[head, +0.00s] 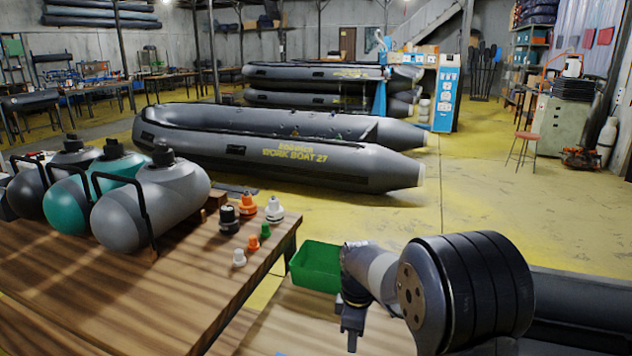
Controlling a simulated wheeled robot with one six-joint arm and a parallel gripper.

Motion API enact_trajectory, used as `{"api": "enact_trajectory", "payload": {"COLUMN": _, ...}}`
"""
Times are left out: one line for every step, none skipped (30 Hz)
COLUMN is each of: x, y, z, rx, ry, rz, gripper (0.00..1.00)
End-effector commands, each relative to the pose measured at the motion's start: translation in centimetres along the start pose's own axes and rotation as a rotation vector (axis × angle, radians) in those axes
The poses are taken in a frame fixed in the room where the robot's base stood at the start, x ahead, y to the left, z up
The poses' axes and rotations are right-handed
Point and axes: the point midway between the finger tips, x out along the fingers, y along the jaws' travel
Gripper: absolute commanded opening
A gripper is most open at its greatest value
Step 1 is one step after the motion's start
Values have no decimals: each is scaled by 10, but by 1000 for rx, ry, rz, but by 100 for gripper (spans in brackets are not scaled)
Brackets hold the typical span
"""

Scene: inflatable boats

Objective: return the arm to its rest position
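My arm reaches up from the lower right of the head view, with its large dark round joint nearest the camera. My gripper (352,328) points down at the arm's far end, just right of the wooden table and beside a green bin (316,266). Only a small dark part of the gripper shows, so I cannot tell whether its fingers are apart. No object is visible in it. The arm hides part of the bin's right side and the surface behind it.
A wooden table (130,290) on the left holds grey and teal cylinders (150,205) and several small valve caps (247,206) near its right corner. A grey inflatable boat (290,160) lies behind. Yellow floor (490,200) is open at right; a stool (524,140) stands beyond.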

Motion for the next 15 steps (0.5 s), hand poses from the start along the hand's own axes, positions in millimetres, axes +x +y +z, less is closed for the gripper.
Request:
{"api": "enact_trajectory", "payload": {"x": -2, "y": 0, "z": 3, "rx": 42, "ry": 0, "rz": 0, "gripper": 38}}
{"api": "enact_trajectory", "payload": {"x": -2, "y": 0, "z": 4, "rx": 70, "ry": 0, "rz": 0, "gripper": 38}}
{"api": "enact_trajectory", "payload": {"x": -2, "y": 0, "z": 6, "rx": 107, "ry": 0, "rz": 1, "gripper": 38}}
{"api": "enact_trajectory", "payload": {"x": -2, "y": 0, "z": 8, "rx": 135, "ry": 0, "rz": 1, "gripper": 38}}
{"api": "enact_trajectory", "payload": {"x": -2, "y": 0, "z": 10, "rx": 162, "ry": 0, "rz": 0, "gripper": 38}}
{"api": "enact_trajectory", "payload": {"x": -2, "y": 0, "z": 12, "rx": 199, "ry": 0, "rz": 0, "gripper": 38}}
{"api": "enact_trajectory", "payload": {"x": -2, "y": 0, "z": 14, "rx": 226, "ry": 0, "rz": 0, "gripper": 38}}
{"api": "enact_trajectory", "payload": {"x": -2, "y": 0, "z": 15, "rx": 254, "ry": 0, "rz": -1, "gripper": 38}}
{"api": "enact_trajectory", "payload": {"x": -2, "y": 0, "z": 17, "rx": 290, "ry": 0, "rz": -1, "gripper": 38}}
{"api": "enact_trajectory", "payload": {"x": -3, "y": 0, "z": 19, "rx": 318, "ry": 0, "rz": -1, "gripper": 38}}
{"api": "enact_trajectory", "payload": {"x": -3, "y": 0, "z": 20, "rx": 346, "ry": 0, "rz": 0, "gripper": 38}}
{"api": "enact_trajectory", "payload": {"x": -3, "y": 0, "z": 22, "rx": 383, "ry": 0, "rz": 0, "gripper": 38}}
{"api": "enact_trajectory", "payload": {"x": -3, "y": 0, "z": 24, "rx": 410, "ry": 0, "rz": 0, "gripper": 38}}
{"api": "enact_trajectory", "payload": {"x": -3, "y": 0, "z": 25, "rx": 437, "ry": 1, "rz": 1, "gripper": 38}}
{"api": "enact_trajectory", "payload": {"x": -4, "y": 0, "z": 28, "rx": 474, "ry": 1, "rz": 1, "gripper": 38}}
